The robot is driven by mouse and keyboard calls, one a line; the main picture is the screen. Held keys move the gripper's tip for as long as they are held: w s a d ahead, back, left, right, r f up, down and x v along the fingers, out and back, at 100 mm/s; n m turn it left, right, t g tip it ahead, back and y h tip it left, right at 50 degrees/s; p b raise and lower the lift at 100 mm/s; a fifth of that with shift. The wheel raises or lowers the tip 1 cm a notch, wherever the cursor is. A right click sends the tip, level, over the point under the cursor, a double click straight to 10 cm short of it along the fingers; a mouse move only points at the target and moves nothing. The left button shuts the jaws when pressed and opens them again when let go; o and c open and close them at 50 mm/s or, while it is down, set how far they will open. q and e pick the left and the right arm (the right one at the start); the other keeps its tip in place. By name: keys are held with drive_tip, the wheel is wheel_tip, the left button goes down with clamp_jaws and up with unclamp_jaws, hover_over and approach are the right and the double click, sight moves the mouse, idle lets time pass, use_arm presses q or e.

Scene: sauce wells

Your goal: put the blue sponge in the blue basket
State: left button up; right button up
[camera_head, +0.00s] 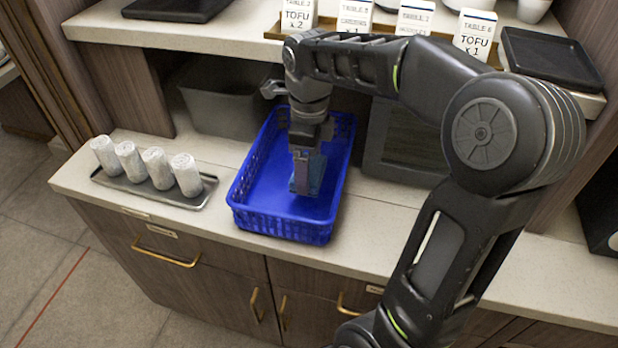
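The blue basket (240,192) stands on the pale counter, an open plastic mesh crate. My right arm comes in from the right and reaches over it. My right gripper (304,174) points down inside the basket's outline, toward its right part. A muted blue piece, which looks like the blue sponge (317,174), is at the fingertips and appears gripped between them. The fingers and wrist hide part of it. I cannot tell whether its lower end touches the basket floor. My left gripper is not in view.
A dark tray (130,185) with several white rolls lies left of the basket. A grey bin (222,112) stands behind it under the shelf. The shelf (240,20) above holds table cards and black trays.

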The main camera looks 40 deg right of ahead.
drive_tip(key=shift+f, duration=2.25)
drive_tip(key=shift+f, duration=0.2)
drive_tip(key=o, duration=1.3)
drive_tip(key=shift+r, duration=0.15)
